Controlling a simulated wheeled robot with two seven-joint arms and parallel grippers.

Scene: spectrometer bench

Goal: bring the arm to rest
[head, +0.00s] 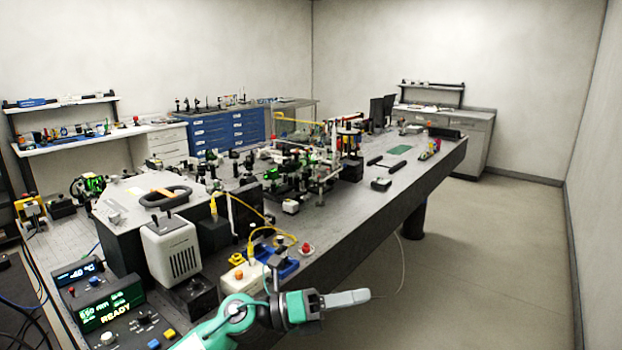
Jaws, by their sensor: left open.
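My left arm, teal and grey, comes in at the bottom of the head view. Its gripper (348,299) points to the right, beyond the near edge of the long grey bench (345,222) and over the floor. The fingers are light grey and seen from the side, so the gap between them is hard to see. The gripper is open and nothing shows in it. My right gripper is out of view.
Optics crowd the bench middle. The floor (500,260) at right is clear.

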